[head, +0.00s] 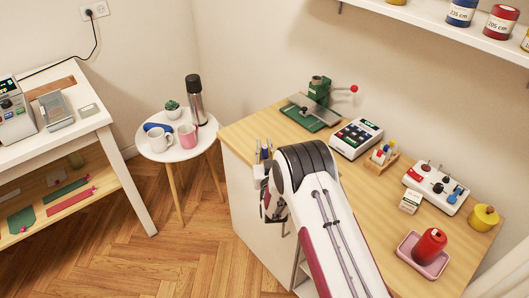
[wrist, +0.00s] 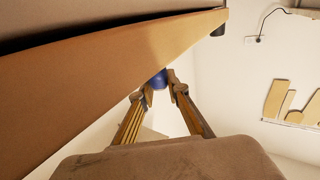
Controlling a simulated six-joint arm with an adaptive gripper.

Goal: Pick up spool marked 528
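No marking 528 can be read on any spool. On the wall shelf (head: 430,21) in the head view stand a blue spool (head: 461,11) labelled 235 cm and a red spool (head: 500,22) labelled 205 cm. A yellow spool (head: 484,217) stands on the wooden worktop, and a red spool (head: 431,246) sits in a pink tray (head: 409,247). My arm partly hides the gripper in the head view (head: 263,150).
The worktop (head: 338,180) carries a green press (head: 320,99), a keypad device (head: 356,138) and a control box (head: 436,188). A round white table (head: 180,153) with mugs and a flask stands left. Open floor (head: 210,235) lies between.

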